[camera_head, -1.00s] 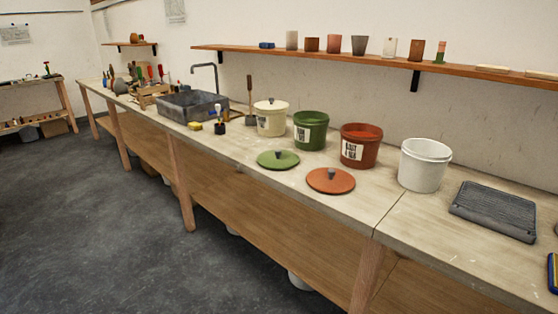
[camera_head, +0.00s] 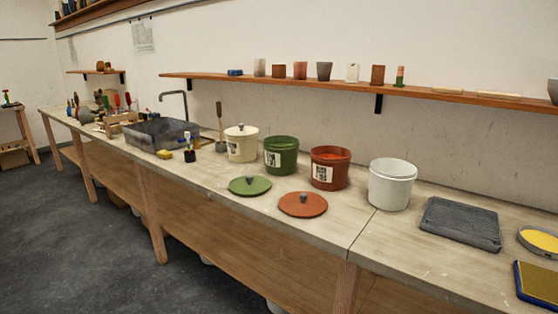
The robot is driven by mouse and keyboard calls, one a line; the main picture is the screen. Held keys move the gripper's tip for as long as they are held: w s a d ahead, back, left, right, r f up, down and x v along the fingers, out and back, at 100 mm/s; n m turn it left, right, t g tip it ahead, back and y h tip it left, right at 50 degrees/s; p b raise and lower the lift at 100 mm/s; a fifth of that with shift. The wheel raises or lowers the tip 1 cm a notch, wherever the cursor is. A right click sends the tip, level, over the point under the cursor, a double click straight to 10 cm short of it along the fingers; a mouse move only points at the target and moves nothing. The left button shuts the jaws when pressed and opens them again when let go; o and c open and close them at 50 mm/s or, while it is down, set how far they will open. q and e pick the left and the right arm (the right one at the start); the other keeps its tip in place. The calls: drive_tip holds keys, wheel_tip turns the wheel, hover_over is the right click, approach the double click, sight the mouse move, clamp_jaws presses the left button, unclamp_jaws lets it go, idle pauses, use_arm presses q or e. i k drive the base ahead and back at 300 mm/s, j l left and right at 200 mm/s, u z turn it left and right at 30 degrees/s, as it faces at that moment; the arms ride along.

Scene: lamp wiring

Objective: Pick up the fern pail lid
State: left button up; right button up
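A green lid (camera_head: 250,186) with a dark knob lies flat on the workbench, in front of the pails; by its colour it matches the green pail (camera_head: 281,155), which stands open behind it. A rust-red lid (camera_head: 303,204) with a grey knob lies to its right, in front of the open rust-red pail (camera_head: 330,168). A cream pail (camera_head: 241,144) on the left has its lid on. The pail labels are too small to read. Neither of my grippers is in view.
The long workbench (camera_head: 225,205) has bare room around the lids. A white bucket (camera_head: 391,184), a grey ribbed tray (camera_head: 459,223) and a yellow round item (camera_head: 540,242) stand to the right. A stone sink (camera_head: 160,134) lies left. A wall shelf (camera_head: 350,86) holds several cups.

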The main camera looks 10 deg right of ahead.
sight(248, 185)
drive_tip(key=i+j+z, duration=0.1)
drive_tip(key=z, duration=0.3)
drive_tip(key=j+z, duration=0.2)
drive_tip(key=z, duration=0.2)
drive_tip(key=i+j+z, duration=0.25)
drive_tip(key=j, duration=0.2)
drive_tip(key=j+z, duration=0.2)
drive_tip(key=j, duration=0.3)
drive_tip(key=j+z, duration=0.1)
drive_tip(key=j, duration=0.85)
drive_tip(key=i, duration=0.05)
